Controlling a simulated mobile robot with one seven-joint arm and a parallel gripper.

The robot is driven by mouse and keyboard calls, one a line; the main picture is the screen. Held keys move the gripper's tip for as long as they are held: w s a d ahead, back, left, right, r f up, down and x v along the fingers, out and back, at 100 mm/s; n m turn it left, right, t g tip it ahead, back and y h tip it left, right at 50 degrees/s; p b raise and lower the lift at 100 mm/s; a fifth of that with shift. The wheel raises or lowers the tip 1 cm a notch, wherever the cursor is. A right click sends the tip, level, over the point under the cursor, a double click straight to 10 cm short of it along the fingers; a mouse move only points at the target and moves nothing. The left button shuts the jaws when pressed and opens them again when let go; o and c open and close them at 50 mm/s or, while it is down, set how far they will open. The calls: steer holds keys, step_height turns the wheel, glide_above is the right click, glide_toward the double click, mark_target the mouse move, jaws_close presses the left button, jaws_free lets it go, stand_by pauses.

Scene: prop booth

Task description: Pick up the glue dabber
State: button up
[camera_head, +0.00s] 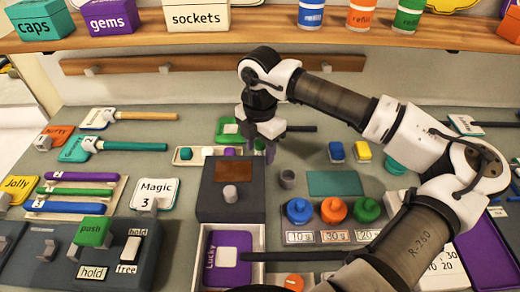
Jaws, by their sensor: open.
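My gripper (262,148) points down over the back middle of the bench, open, with nothing visible between its fingers. I cannot tell for certain which thing is the glue dabber. A small dark grey cylinder (287,178) stands to the right of a dark box (215,207); the box has a brown panel (233,171) and a grey knob (230,193). A green-and-white piece (228,133) with a dark handle (301,128) lies behind the gripper, which hides part of it. My gripper is behind and left of the grey cylinder, apart from it.
A purple "Lucky" paddle (219,259) lies in a white tray at front. My arm covers the right side. A shelf (280,34) with boxes spans the back.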

steer(key=shift+f, duration=0.2)
steer(key=c, duration=1.1)
steer(key=shift+o, duration=0.2)
steer(key=shift+r, duration=0.1)
